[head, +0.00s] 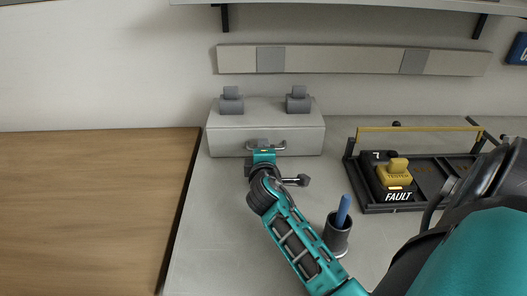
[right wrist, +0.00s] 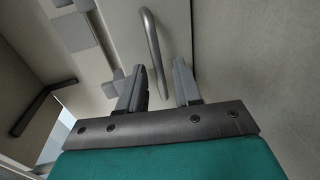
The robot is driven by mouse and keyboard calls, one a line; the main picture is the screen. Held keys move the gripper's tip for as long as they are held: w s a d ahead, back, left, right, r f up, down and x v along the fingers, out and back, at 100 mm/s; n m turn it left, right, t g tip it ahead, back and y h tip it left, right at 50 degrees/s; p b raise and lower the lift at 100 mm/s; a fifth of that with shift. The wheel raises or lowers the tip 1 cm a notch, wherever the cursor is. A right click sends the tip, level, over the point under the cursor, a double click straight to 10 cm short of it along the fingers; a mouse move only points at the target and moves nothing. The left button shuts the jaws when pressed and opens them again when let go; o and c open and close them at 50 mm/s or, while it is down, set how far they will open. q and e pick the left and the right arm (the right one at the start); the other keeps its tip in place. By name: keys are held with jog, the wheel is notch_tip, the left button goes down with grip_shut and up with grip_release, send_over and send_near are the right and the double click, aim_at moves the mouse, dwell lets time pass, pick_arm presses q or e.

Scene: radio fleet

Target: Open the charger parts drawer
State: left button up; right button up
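The charger parts drawer (head: 228,138) is a pale grey box against the wall, with a metal bar handle (head: 279,150) on its front. I see no gap around its front, so it looks closed. My right gripper (head: 263,146) is at the handle. In the right wrist view the two fingers of my right gripper (right wrist: 158,68) stand apart. The handle (right wrist: 152,45) shows between them, and I see no clear contact with either finger. My left gripper is not in view.
Two grey blocks (head: 231,104) (head: 298,104) sit on the drawer box. A black rack (head: 375,207) with a yellow unit (head: 393,178) and "FAULT" label stands right. A cup (head: 337,238) with a blue stick stands beside my forearm. A wooden surface (head: 90,210) is at left.

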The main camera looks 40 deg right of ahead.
grip_shut()
dwell(1.2)
